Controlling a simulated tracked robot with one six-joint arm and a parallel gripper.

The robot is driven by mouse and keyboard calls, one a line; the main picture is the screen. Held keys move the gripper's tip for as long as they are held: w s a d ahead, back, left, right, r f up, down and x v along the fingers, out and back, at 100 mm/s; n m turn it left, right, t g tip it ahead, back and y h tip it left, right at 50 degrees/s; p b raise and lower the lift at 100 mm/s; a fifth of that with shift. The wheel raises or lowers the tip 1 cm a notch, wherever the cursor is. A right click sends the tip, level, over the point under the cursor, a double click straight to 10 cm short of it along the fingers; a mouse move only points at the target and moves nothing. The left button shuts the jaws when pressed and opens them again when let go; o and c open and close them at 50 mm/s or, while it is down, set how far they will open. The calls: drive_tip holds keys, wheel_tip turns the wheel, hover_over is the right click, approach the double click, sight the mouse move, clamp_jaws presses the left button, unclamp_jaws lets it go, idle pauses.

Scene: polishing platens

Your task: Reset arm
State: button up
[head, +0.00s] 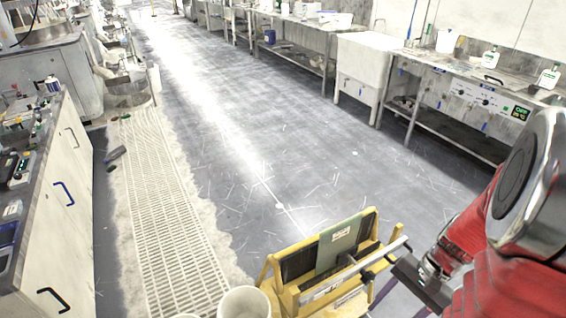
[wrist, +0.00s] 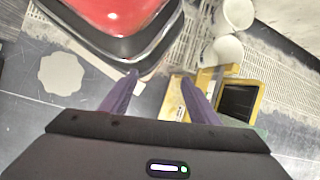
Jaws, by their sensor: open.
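My gripper (wrist: 158,77) shows in the wrist view with its two purple fingers spread apart and nothing between them. In the head view my red and silver arm comes in from the right, and the gripper's dark body (head: 422,286) is low at the right, beside a yellow rack (head: 288,300). A grey-green panel (head: 347,240) with a small label stands upright in the rack. In the wrist view the rack (wrist: 238,72) lies beyond and right of the fingers. I cannot tell whether a finger touches it.
White buckets (head: 243,302) stand left of the rack; they also show in the wrist view (wrist: 228,50). A cabinet (head: 62,190) lines the left side, with a floor grating (head: 160,215) beside it. Benches and a white sink (head: 363,62) line the right wall. The middle floor (head: 270,120) is open.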

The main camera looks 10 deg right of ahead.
drive_tip(key=w+a+r+n+t+h, duration=0.2)
drive_tip(key=a+r+n, duration=0.4)
drive_tip(key=r, duration=0.5)
drive_tip(key=w+a+r+n+t+h, duration=0.2)
drive_tip(key=a+r+n+t, duration=0.2)
drive_tip(key=a+r, duration=0.5)
drive_tip(key=shift+a+r+n+t+h, duration=0.3)
drive_tip(key=shift+r+n+h, duration=0.1)
drive_tip(key=shift+r+n, duration=0.55)
idle(0.8)
